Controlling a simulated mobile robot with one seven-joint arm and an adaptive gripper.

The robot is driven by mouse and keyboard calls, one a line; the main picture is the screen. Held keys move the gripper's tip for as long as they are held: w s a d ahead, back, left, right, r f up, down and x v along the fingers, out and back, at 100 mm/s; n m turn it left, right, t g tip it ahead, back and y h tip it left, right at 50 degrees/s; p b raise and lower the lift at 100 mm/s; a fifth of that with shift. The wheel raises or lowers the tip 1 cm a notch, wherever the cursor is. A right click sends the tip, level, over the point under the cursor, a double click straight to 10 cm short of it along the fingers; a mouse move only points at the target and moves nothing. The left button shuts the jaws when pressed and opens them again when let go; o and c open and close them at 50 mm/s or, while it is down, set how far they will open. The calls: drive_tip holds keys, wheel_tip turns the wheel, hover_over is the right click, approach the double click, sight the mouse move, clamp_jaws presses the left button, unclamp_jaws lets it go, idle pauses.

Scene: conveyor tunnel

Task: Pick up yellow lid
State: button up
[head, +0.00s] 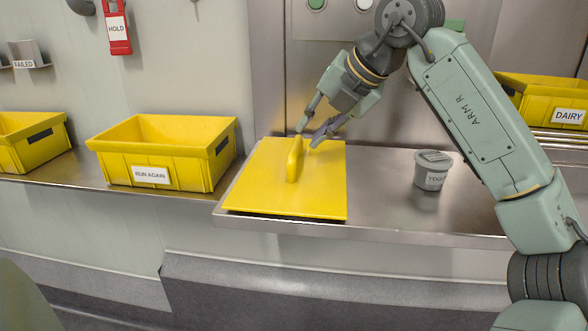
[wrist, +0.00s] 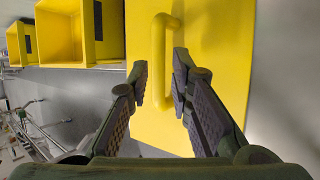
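The yellow lid (head: 320,185) is a flat square plate with a raised bar handle (head: 293,159) in its middle. It lies on the steel counter at the counter's left end. In the wrist view the lid (wrist: 210,30) fills the centre, and its handle (wrist: 158,50) runs lengthwise between my fingers. My gripper (head: 308,138) is at the far part of the handle in the head view. In the wrist view my gripper (wrist: 166,78) is open, with a finger on either side of the handle's line. Whether the fingers touch the handle or the lid, I cannot tell.
A yellow bin labelled RUN AGAIN (head: 152,176) stands left of the lid, with another yellow bin (head: 30,150) farther left. A grey YOGURT-type tub (head: 433,171) stands right on the counter (head: 390,205). A yellow DAIRY bin (head: 540,108) is at the far right.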

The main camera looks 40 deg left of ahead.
sight(297, 144)
drive_tip(key=x, duration=0.4)
drive_tip(key=s+x, duration=0.1)
drive_tip(key=x, duration=0.1)
drive_tip(key=shift+f, duration=0.25)
drive_tip(key=shift+c, duration=0.2)
clamp_jaws()
